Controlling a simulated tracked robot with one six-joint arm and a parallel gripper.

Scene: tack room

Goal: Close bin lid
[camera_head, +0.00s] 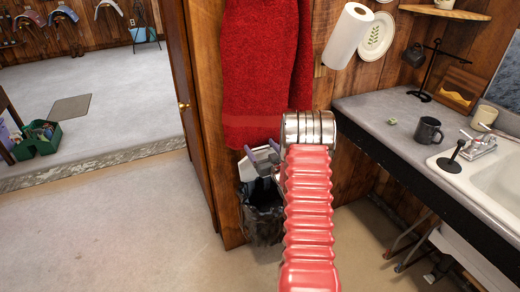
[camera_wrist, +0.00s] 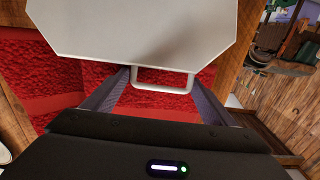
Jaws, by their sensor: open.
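The bin (camera_head: 263,222) stands on the floor against the wooden wall under the red towel, lined with a dark, shiny bag. Its pale grey lid (camera_head: 246,170) is raised and tilted at the top of the bin, partly hidden by my gripper (camera_head: 261,153). In the wrist view the lid (camera_wrist: 145,25) is a broad panel with cut corners and a loop handle (camera_wrist: 165,89) at its near edge. My gripper (camera_wrist: 160,78) is open, its purple-grey fingers on either side of the handle. I cannot tell whether they touch it. My arm hides the bin's right side.
The red towel (camera_head: 262,65) hangs just behind my gripper. A counter (camera_head: 385,118) with a dark mug (camera_head: 428,130) and a sink (camera_head: 490,175) runs along the right. A wooden door (camera_head: 190,105) stands at the left.

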